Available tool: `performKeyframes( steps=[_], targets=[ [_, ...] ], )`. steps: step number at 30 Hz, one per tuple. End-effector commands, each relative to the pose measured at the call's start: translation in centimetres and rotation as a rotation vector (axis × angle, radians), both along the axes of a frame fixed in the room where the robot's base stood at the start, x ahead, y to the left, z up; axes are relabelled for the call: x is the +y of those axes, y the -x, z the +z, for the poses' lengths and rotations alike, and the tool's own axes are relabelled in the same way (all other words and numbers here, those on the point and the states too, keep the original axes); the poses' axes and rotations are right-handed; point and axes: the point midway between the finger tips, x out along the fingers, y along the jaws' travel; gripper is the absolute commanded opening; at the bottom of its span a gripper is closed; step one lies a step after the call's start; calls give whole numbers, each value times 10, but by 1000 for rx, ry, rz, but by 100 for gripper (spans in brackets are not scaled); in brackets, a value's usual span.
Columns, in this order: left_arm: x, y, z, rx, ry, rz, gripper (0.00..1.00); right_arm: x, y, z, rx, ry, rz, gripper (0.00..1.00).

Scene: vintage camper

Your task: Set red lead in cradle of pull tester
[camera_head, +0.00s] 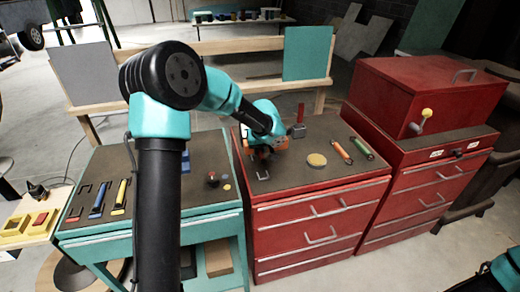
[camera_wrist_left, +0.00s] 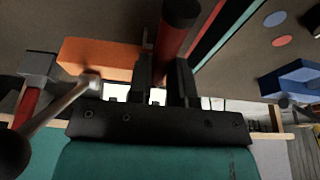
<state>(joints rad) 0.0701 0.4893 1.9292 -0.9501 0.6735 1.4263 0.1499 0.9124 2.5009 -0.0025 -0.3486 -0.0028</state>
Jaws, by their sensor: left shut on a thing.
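My left gripper (camera_head: 262,148) reaches over the left part of the red cabinet's dark top. In the left wrist view its fingers (camera_wrist_left: 165,85) are shut on a red cylinder with a black end, the red lead (camera_wrist_left: 175,40). An orange body, which looks like the pull tester (camera_wrist_left: 100,55), is close beside the fingers; a metal lever with a black knob (camera_wrist_left: 14,155) shows near it. In the head view, only orange bits (camera_head: 250,153) show around the gripper. The cradle is not clearly visible, and I cannot tell whether the lead touches it.
A grey block (camera_head: 297,130) stands just right of the gripper. A tan disc (camera_head: 317,160), an orange tube (camera_head: 341,151) and a green tube (camera_head: 362,148) lie farther right. The teal bench (camera_head: 150,222) on the left holds tools and a blue object (camera_wrist_left: 292,80).

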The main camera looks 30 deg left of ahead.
Motion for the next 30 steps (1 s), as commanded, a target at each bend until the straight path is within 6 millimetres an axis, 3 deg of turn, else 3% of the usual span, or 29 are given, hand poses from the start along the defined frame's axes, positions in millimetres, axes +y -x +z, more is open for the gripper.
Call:
performKeyframes(
  steps=[8,30],
  targets=[
    [0,0,-6,1,-1,-2,0,0,0,0,0,0,0,43],
    [-1,0,-54,0,0,-1,0,0,0,0,0,0,0,43]
  ],
)
